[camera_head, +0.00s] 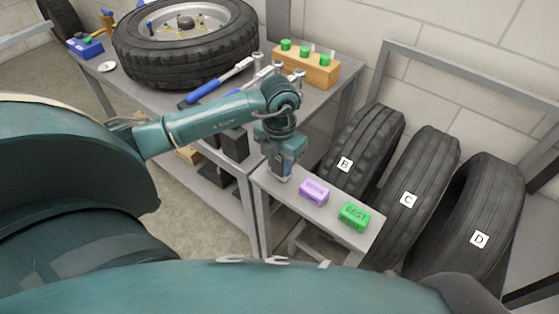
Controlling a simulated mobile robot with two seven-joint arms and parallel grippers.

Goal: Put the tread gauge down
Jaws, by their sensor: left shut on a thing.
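My left gripper (281,173) points down over the left end of a low narrow grey bench (288,196). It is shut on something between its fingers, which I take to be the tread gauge. The gauge itself is hidden or too small to make out. I cannot tell whether it touches the bench top. A purple block (314,192) and a green block marked BEST (354,216) sit on the bench to the right of the gripper. My right gripper is not in view.
Tyres B (366,143), C (422,185) and D (484,212) stand in a grey rack behind the bench. A workbench at upper left bears a wheel (150,70), a blue-handled tool (212,84) and a wooden block with green-topped pieces (315,70). Bare bench top lies near the gripper.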

